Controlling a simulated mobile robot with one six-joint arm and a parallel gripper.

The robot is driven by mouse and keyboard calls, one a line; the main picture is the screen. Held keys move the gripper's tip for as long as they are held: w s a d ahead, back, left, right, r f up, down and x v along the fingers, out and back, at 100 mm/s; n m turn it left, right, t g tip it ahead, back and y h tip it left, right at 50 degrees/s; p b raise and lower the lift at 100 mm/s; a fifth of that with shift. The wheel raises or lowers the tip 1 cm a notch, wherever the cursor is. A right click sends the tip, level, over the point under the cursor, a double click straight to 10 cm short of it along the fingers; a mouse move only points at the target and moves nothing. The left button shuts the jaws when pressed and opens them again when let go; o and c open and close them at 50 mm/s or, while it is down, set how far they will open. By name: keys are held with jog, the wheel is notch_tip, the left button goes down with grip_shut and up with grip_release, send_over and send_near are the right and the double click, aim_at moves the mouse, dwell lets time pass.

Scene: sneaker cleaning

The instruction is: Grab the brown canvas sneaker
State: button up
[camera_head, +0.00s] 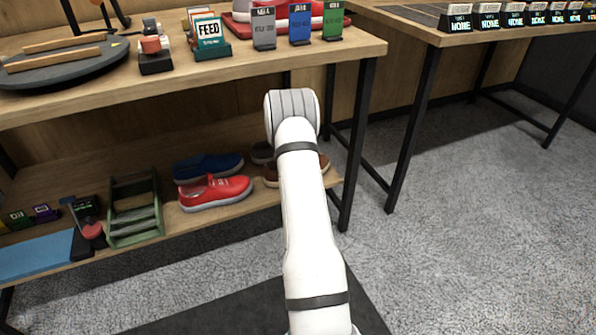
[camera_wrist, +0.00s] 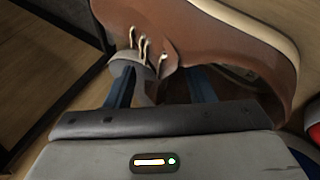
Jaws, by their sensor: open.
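The brown canvas sneaker (camera_wrist: 215,38) fills the upper right of the wrist view, with its pale sole edge and light laces showing. In the head view the brown sneaker (camera_head: 272,172) sits on the lower shelf, mostly hidden behind my arm. My gripper (camera_wrist: 160,82) is open right at the sneaker, its blue-sided fingers reaching toward the shoe's laces and opening. One fingertip overlaps the laced part in the picture; I cannot tell whether it touches. My gripper is hidden in the head view.
A red sneaker (camera_head: 214,192) and a blue sneaker (camera_head: 207,166) stand left of the brown one on the lower shelf (camera_head: 262,202). A green rack (camera_head: 135,212) is farther left. The tabletop (camera_head: 215,62) is above, and a black table leg (camera_head: 354,150) stands to the right.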

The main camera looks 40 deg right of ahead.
grip_shut()
dwell(0.5)
